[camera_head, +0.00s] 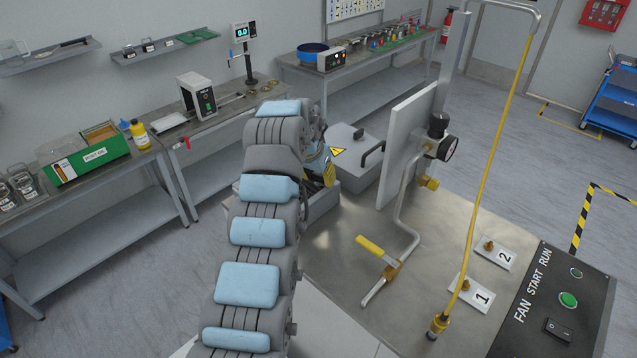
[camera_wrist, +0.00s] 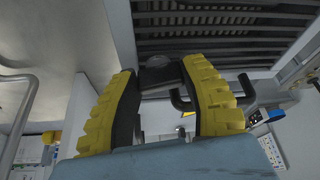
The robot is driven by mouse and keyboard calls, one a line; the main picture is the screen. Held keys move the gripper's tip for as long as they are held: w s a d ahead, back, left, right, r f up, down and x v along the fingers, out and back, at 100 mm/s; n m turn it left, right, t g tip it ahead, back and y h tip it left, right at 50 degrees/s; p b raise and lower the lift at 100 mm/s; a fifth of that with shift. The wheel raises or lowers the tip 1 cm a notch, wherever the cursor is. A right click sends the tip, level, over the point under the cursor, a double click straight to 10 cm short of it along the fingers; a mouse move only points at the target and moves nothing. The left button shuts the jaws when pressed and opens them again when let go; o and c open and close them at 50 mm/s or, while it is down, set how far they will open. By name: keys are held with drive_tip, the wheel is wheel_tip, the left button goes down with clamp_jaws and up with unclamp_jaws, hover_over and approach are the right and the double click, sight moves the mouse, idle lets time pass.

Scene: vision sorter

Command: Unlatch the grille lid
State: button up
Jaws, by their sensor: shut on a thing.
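In the wrist view the slatted grille (camera_wrist: 215,38) fills the top, set in a grey frame. A small dark latch piece (camera_wrist: 160,74) with a rounded part sits at the near edge of the grille. My gripper (camera_wrist: 161,72), with yellow ribbed fingers, is shut on this latch piece, one finger on each side. In the head view my gripper (camera_head: 327,172) is at the grey housing (camera_head: 352,140), mostly behind my own arm. The latch and the grille slats are hidden there. Whether the latch is fastened cannot be told.
A black handle (camera_head: 374,153) stands on the housing, close to my gripper; it also shows behind the right finger in the wrist view (camera_wrist: 247,92).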

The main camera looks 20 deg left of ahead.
drive_tip(key=shift+f+m+h+b, duration=0.2)
drive_tip(key=shift+m+h+b, duration=0.3)
drive_tip(key=shift+m+b, duration=0.75)
drive_tip(key=shift+r+m, duration=0.1)
drive_tip(key=shift+m, duration=0.15)
drive_tip(key=shift+r, duration=0.1)
drive_tip(key=o, duration=1.2)
drive_tip(key=shift+a+r, duration=0.1)
drive_tip(key=shift+r, duration=0.05)
drive_tip(key=v, duration=1.1)
drive_tip(key=shift+a+r, duration=0.15)
drive_tip(key=shift+r, duration=0.2)
